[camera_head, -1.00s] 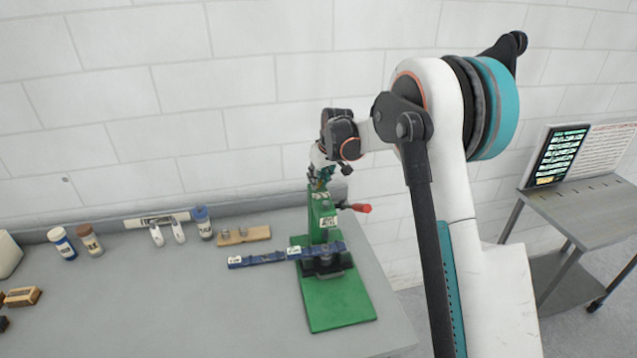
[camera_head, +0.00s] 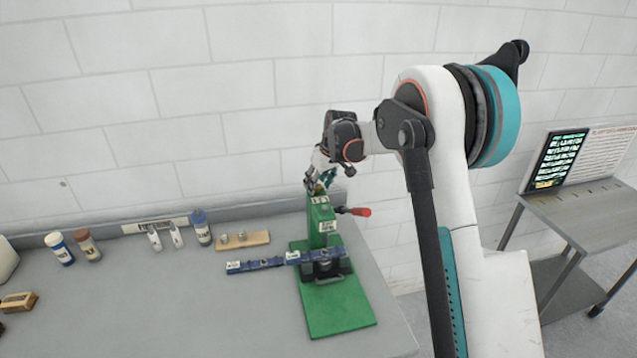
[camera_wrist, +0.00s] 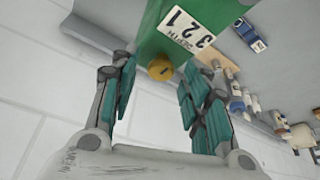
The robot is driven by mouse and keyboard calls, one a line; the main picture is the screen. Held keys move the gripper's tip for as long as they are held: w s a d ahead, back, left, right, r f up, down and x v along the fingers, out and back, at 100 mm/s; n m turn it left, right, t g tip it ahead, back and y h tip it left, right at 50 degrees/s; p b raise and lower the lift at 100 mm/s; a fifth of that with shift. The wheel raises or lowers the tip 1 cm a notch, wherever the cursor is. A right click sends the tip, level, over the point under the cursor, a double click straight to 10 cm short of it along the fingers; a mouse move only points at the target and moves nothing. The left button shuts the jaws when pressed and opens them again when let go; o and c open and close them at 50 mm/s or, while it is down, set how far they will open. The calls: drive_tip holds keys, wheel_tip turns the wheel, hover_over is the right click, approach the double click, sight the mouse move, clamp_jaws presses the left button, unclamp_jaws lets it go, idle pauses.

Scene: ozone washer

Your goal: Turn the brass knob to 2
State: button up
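The brass knob (camera_wrist: 160,70) is a small round yellow piece on the top of the green press (camera_wrist: 172,22). A white label (camera_wrist: 185,28) with the numbers 1, 2 and 3 lies beside the knob. In the wrist view my gripper (camera_wrist: 158,88) is open, with its teal finger pads on either side of the knob and no visible contact. In the head view the gripper (camera_head: 320,183) is just above the top of the press (camera_head: 325,230). The knob is too small there to read its setting.
A blue strip (camera_head: 260,264) lies across the press. A red-tipped lever (camera_head: 360,212) sticks out to its right. Several bottles (camera_head: 201,228) and a wooden block (camera_head: 243,240) stand at the back of the grey table (camera_head: 190,310). A white wall is close behind.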

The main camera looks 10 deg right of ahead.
drive_tip(key=v, duration=1.2)
